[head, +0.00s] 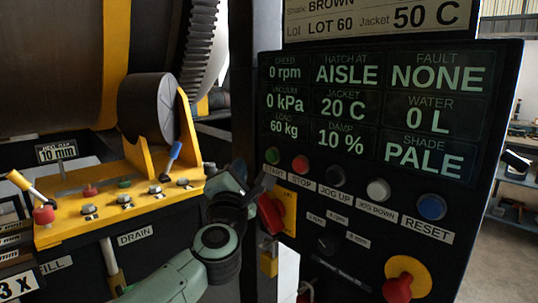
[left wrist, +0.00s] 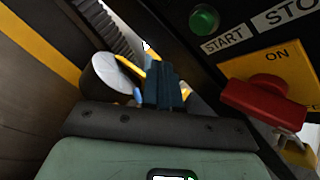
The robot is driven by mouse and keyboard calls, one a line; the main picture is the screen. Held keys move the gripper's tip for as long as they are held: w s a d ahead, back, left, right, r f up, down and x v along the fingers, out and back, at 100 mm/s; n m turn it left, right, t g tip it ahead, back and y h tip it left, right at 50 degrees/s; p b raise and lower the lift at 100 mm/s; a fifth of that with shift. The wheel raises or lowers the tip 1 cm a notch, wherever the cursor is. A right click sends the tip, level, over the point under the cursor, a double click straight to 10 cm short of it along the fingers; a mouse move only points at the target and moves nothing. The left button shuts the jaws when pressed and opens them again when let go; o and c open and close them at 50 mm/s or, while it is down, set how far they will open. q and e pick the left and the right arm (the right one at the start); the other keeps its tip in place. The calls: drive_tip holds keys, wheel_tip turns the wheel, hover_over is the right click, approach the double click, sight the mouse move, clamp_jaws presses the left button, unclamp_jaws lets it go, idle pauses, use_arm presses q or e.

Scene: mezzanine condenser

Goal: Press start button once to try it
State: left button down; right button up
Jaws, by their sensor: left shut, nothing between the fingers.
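The green start button (head: 272,155) is at the left end of the upper button row on the black control panel (head: 480,210). My left gripper (head: 258,182) is shut and empty, just below and left of the button in the head view. Its closed fingers (left wrist: 163,85) show in the wrist view, lower left of the button and apart from it there. My right gripper is not in view.
The red stop button (head: 300,164) is close to the right of start. A red rotary switch (head: 271,214) on a yellow plate is just below. A yellow valve manifold (head: 120,200) stands left of my arm. A red emergency knob (head: 398,288) is at lower right.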

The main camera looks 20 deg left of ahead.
use_arm(q)
drive_tip(key=shift+w+d+p, duration=0.25)
drive_tip(key=shift+w+d, duration=0.05)
drive_tip(key=shift+w, duration=0.5)
drive_tip(key=shift+w+d+p, duration=0.25)
drive_tip(key=shift+w+d, duration=0.1)
drive_tip(key=shift+w, duration=0.4)
drive_tip(key=shift+w+d+p, duration=0.25)
drive_tip(key=shift+w+d, duration=0.05)
drive_tip(key=shift+w, duration=0.5)
drive_tip(key=shift+w, duration=0.1)
drive_tip(key=shift+w+d, duration=0.15)
drive_tip(key=shift+w, duration=0.2)
drive_tip(key=shift+w+d+p, duration=0.2)
drive_tip(key=shift+w+p, duration=0.1)
drive_tip(key=shift+w, duration=0.05)
idle(0.9)
drive_tip(key=shift+s, duration=0.1)
drive_tip(key=shift+s+a+b, duration=0.35)
drive_tip(key=shift+s, duration=0.35)
drive_tip(key=shift+s+a+b, duration=0.3)
drive_tip(key=shift+s, duration=0.5)
drive_tip(key=shift+s+a+b, duration=0.3)
drive_tip(key=shift+s+a, duration=0.05)
drive_tip(key=shift+s, duration=0.4)
drive_tip(key=shift+s+a+b, duration=0.3)
drive_tip(key=shift+s, duration=0.5)
